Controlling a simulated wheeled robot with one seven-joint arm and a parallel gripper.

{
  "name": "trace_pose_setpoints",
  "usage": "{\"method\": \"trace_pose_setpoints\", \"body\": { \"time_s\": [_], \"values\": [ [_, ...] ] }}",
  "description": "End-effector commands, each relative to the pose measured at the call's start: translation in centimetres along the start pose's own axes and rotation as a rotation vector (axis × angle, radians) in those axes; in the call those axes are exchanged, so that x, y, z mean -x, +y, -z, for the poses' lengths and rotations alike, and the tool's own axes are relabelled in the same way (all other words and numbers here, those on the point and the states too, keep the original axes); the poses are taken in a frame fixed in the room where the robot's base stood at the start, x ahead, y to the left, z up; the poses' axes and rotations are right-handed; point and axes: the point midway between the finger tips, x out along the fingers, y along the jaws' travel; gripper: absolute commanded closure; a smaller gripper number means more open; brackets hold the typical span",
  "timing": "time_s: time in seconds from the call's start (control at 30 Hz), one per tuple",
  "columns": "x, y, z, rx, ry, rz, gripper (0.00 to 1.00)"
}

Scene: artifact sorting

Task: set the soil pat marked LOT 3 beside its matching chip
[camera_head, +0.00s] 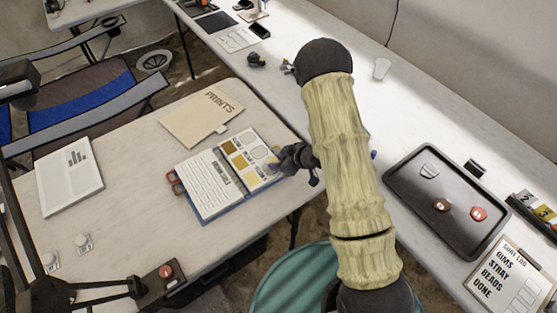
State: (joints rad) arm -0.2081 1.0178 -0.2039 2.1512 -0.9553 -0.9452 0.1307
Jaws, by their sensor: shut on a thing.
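An open binder (222,176) lies near the right edge of the left table. Its left page has printed lines, and its right page holds mustard, yellow and pale chips (237,141) with a pale round spot. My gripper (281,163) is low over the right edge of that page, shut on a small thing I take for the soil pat. The dark fingers hide most of it, and no LOT 3 mark is readable. I cannot tell whether it touches the page. The chip labels are too small to read.
My arm crosses the middle and hides part of the right table. A PRINTS folder (201,115) lies behind the binder. A dark tray (405,176) with several small pieces and a sort log clipboard (508,279) are at right.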

Motion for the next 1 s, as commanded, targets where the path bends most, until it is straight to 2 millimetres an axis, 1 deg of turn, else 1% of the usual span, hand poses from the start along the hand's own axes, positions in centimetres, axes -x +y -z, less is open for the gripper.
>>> {"method": "trace_pose_setpoints", "body": {
  "time_s": [0.03, 0.1, 0.53, 1.0],
  "values": [
    [-0.40, 0.02, -0.40, 0.000, 0.000, 0.000, 0.93],
    [-0.53, 0.03, -0.54, 0.000, 0.000, 0.000, 0.93],
    [-0.59, -0.05, -0.53, 0.001, 0.000, 0.001, 0.93],
    [-1.16, -0.10, -1.06, 0.002, 0.000, 0.002, 0.93]
  ]
}}
